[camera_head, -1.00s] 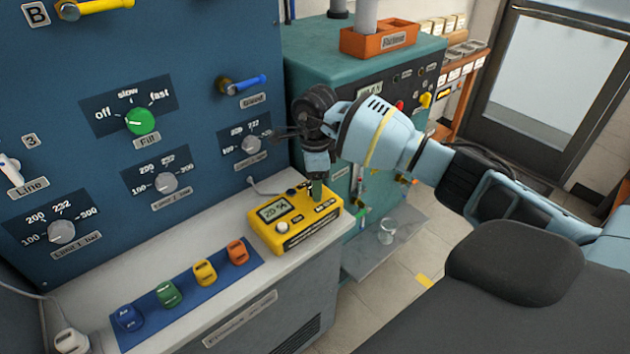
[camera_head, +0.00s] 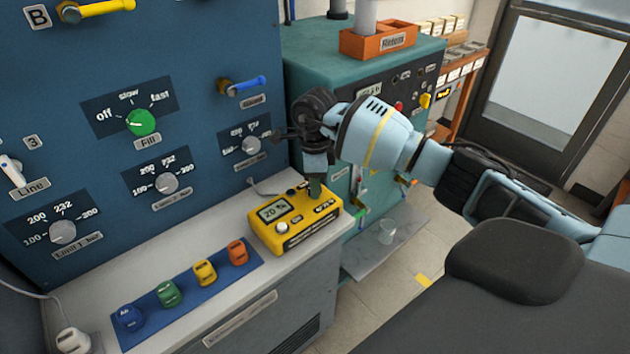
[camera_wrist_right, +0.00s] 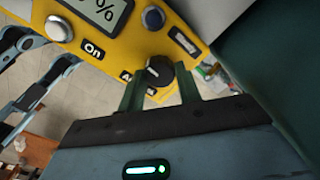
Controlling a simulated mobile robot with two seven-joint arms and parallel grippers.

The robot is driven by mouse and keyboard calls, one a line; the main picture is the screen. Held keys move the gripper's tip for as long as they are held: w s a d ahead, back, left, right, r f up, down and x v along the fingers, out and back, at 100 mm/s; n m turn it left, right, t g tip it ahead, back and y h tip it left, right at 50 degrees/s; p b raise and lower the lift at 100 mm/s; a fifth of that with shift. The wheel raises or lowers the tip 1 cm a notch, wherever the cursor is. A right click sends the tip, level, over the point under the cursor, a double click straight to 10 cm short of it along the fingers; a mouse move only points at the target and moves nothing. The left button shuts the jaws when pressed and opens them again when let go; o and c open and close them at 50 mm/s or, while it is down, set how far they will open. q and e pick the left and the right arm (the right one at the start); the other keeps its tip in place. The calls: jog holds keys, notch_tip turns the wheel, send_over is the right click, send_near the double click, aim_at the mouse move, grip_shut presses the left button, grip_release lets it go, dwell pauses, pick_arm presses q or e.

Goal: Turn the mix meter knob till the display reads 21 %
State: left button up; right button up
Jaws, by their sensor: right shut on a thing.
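The yellow mix meter (camera_head: 300,238) sits on the light grey bench top at its right end. Its display (camera_head: 274,211) reads 20 %. In the wrist view the display (camera_wrist_right: 104,12) is cut off by the top edge. The black knob (camera_wrist_right: 158,69) with a pale mark is on the meter's face. My right gripper (camera_head: 316,188) reaches down over the meter's right end. In the wrist view its green fingers (camera_wrist_right: 160,84) are shut on the knob, one on each side. In the head view the fingers hide the knob. My left gripper is not in view.
A blue strip (camera_head: 190,305) with several coloured blocks lies left of the meter. The blue panel (camera_head: 200,50) with knobs stands behind. A teal cabinet (camera_head: 300,55) stands close behind my right gripper. Floor is open to the right.

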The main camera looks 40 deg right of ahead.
jog(key=m+p, duration=0.1)
jog(key=m, duration=0.3)
jog(key=shift+r+p, duration=0.2)
jog(key=shift+p, duration=0.1)
jog(key=shift+m+p, duration=0.3)
jog(key=shift+m, duration=0.5)
jog(key=shift+f+m+p, duration=0.1)
jog(key=shift+m+p, duration=0.25)
jog(key=shift+m, duration=0.55)
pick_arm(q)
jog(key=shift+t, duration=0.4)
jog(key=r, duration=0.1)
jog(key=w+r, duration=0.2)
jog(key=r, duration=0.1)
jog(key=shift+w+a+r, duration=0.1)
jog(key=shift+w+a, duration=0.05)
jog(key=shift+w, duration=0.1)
pick_arm(e)
jog(key=shift+m, duration=0.5)
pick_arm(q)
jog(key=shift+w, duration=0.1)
pick_arm(e)
jog(key=shift+f, duration=0.15)
jog(key=o, duration=1)
